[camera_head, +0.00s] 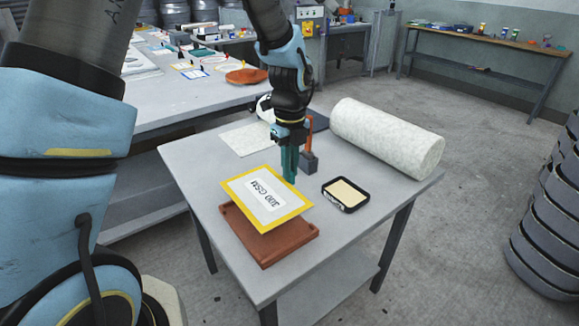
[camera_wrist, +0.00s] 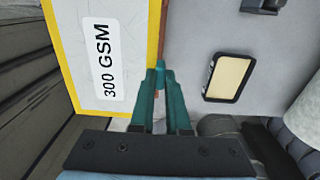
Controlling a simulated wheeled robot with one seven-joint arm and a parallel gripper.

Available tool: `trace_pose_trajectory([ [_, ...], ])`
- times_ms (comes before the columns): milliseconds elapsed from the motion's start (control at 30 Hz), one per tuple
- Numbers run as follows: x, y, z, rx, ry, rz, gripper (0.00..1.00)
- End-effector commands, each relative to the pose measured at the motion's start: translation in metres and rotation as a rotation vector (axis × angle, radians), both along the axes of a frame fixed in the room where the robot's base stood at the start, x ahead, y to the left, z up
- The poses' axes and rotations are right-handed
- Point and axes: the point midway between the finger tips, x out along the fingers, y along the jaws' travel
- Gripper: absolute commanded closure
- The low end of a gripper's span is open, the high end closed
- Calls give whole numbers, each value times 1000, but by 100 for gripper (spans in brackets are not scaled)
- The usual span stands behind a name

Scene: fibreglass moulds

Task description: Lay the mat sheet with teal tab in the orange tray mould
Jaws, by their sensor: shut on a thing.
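The mat sheet (camera_head: 240,187) has a yellow border and a white label reading "300 GSM"; it also shows in the wrist view (camera_wrist: 82,15). My gripper (camera_head: 290,179) is shut on its teal tab (camera_wrist: 160,77) at the sheet's edge. The tab is mostly hidden by the fingers in the head view. The sheet hangs roughly flat above the orange tray mould (camera_head: 272,250), which sits on the grey table. The sheet hides the far part of the tray; its near part shows. In the wrist view the sheet covers nearly all of the tray.
A small black-rimmed tray with a cream pad (camera_head: 346,194) lies right of the mould. A large white roll (camera_head: 388,138) lies along the table's far right. A pale sheet (camera_head: 245,139) and a dark block with an orange handle (camera_head: 309,163) are behind. The front right tabletop is clear.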

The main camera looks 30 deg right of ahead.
Motion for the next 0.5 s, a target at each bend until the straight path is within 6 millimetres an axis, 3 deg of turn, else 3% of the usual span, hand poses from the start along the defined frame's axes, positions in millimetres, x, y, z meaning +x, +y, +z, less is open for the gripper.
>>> trace_pose_trajectory([
  [500,0,0,-38,1,1,2,100],
])
